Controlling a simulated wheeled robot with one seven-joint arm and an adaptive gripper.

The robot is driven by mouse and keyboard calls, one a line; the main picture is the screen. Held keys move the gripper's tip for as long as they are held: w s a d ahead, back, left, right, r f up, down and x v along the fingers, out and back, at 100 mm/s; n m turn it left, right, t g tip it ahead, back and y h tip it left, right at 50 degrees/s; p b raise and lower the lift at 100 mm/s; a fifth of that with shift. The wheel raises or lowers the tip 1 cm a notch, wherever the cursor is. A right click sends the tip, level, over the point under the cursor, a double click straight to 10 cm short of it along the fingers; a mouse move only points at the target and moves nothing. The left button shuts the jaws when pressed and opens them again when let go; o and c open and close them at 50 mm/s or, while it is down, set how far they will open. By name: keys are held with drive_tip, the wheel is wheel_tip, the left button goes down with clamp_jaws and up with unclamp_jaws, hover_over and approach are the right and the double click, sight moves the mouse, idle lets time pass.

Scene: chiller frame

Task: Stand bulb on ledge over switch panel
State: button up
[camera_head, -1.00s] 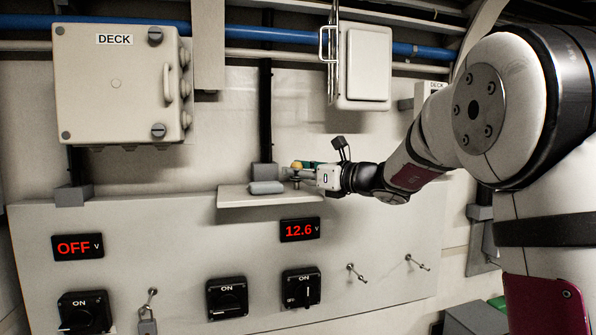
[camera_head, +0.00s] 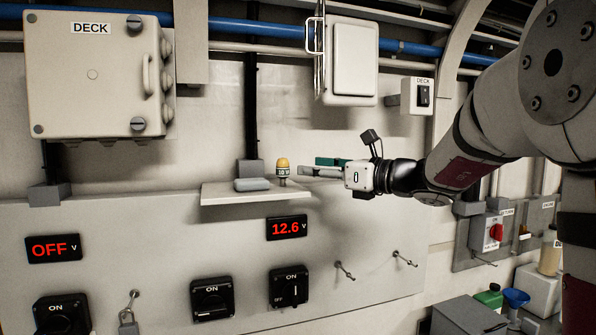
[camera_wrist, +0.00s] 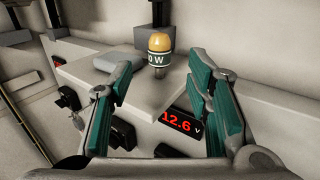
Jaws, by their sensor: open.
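The bulb (camera_head: 282,170) stands upright on the ledge (camera_head: 225,196), near its right end. It has a yellow-orange dome and a dark band with white lettering; the wrist view shows the same bulb (camera_wrist: 159,55) ahead of the fingers, with nothing touching it. The ledge sits over the switch panel (camera_head: 150,245). My gripper (camera_head: 310,168) is open and empty, just right of the bulb and apart from it. In the wrist view the green-padded fingers of my gripper (camera_wrist: 165,95) are spread wide.
A grey rounded object (camera_head: 252,185) lies on the ledge left of the bulb. Red displays, rotary switches and hooks (camera_head: 404,258) are on the panel below. A DECK box (camera_head: 92,75) and a white cabinet (camera_head: 350,60) hang above. Bottles and boxes stand at lower right.

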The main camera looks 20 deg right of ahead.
drive_tip(key=s+a+f+n+g+h, duration=0.1)
drive_tip(key=s+a+f+n+g, duration=0.3)
drive_tip(key=s, duration=0.3)
drive_tip(key=s+a+f+n+g+h, duration=0.1)
drive_tip(key=s+a+f+n+g, duration=0.1)
drive_tip(key=s+a+f+n, duration=0.35)
drive_tip(key=s+a+f+n+g+h, duration=0.1)
drive_tip(key=s+a+f+n+g, duration=0.2)
drive_tip(key=s+n, duration=0.5)
drive_tip(key=s+d+f+n+h, duration=0.3)
drive_tip(key=s+n, duration=0.3)
drive_tip(key=s+d+f+n+h, duration=0.3)
drive_tip(key=s+f+n+h, duration=0.1)
drive_tip(key=s+n, duration=0.1)
drive_tip(key=shift+s+d+n, duration=0.25)
drive_tip(key=shift+s+n, duration=0.1)
drive_tip(key=shift+s, duration=0.45)
drive_tip(key=shift+w+f+b, duration=0.7)
drive_tip(key=shift+w+b, duration=0.1)
drive_tip(key=shift+b, duration=0.05)
